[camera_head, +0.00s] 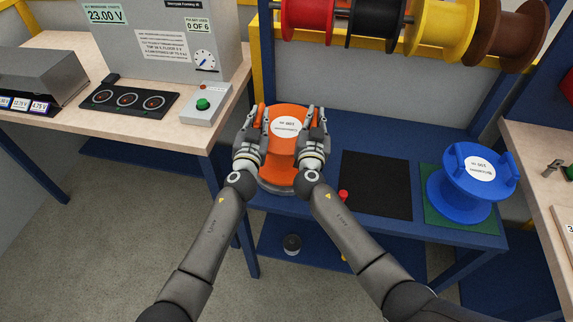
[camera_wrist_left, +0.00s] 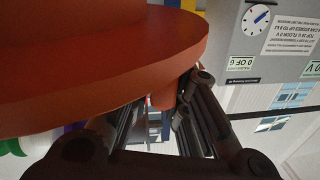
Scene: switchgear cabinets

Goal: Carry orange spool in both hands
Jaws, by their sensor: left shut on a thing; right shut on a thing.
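The orange spool (camera_head: 284,146) is in the middle of the head view, over the left part of the blue bench, with a white label on its upper face. My left gripper (camera_head: 256,122) is shut on its left side, and my right gripper (camera_head: 312,124) is shut on its right side. In the left wrist view the spool's flange (camera_wrist_left: 100,70) fills the upper left, and the left gripper's fingers (camera_wrist_left: 175,110) are at its edge. A grey round surface shows under the spool's near edge. I cannot tell whether the spool touches it.
A black mat (camera_head: 375,185) lies right of the spool, with a small red item beside it. A blue spool (camera_head: 471,178) stands on a green mat further right. Red, black, yellow and brown spools hang above. A wooden bench (camera_head: 185,122) with a control box is left.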

